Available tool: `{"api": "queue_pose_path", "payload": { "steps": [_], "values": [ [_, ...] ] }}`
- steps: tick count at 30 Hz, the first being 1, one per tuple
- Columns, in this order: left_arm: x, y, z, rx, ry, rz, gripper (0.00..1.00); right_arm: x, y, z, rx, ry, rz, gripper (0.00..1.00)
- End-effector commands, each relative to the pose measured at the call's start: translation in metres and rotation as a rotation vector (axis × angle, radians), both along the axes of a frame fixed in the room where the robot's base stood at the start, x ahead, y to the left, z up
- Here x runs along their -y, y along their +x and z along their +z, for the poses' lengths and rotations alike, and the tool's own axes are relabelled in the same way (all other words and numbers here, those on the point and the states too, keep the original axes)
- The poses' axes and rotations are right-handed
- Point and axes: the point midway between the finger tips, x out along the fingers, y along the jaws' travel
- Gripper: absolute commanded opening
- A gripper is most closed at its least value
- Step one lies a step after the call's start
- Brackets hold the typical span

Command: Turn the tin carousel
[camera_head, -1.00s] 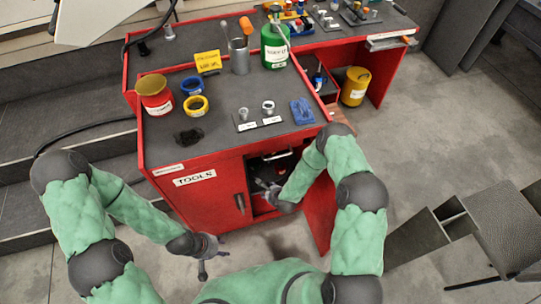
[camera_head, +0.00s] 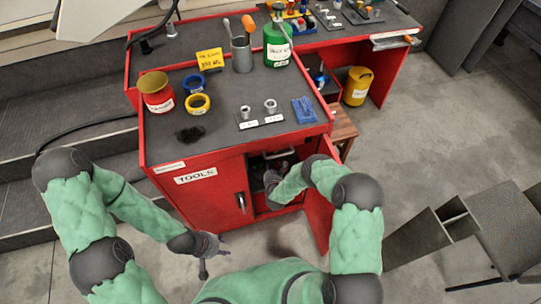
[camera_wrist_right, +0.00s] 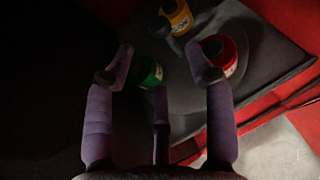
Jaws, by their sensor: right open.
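The tin carousel appears in the right wrist view as a dark grey turntable plate (camera_wrist_right: 262,80) inside the red cabinet. A yellow tin (camera_wrist_right: 176,16), a green tin (camera_wrist_right: 148,74) and a red tin (camera_wrist_right: 224,54) stand on it. One finger overlaps the red tin in the picture; contact cannot be told. The green tin is partly hidden by a finger. In the head view my right gripper (camera_head: 271,180) is inside the cabinet opening. My left gripper (camera_head: 208,254) hangs empty with fingers apart before the cabinet.
The red cabinet (camera_head: 215,200) labelled TOOLS has a right door (camera_head: 318,216) swung open beside my right forearm. Its worktop (camera_head: 225,125) holds tape rolls, a red can, a green bottle and small parts. The cabinet interior is dark.

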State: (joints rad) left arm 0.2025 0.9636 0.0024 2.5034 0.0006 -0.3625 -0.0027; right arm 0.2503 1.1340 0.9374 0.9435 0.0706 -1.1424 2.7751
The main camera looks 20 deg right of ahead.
Motion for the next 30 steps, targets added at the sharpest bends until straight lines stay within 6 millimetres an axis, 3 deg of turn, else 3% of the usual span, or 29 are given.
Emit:
{"api": "queue_pose_path", "payload": {
  "steps": [15, 29, 30],
  "values": [
    [0.000, 0.000, -0.041, 0.000, 0.000, 0.000, 0.40, 0.014, 0.075, -0.034, 0.000, -0.002, 0.002, 0.54],
    [0.000, 0.000, -0.044, 0.000, 0.000, 0.000, 0.40, 0.017, 0.086, -0.036, -0.001, -0.002, 0.002, 0.54],
    [0.000, 0.000, -0.044, 0.000, 0.000, 0.000, 0.40, 0.017, 0.086, -0.036, -0.001, -0.002, 0.002, 0.49]
  ]
}}
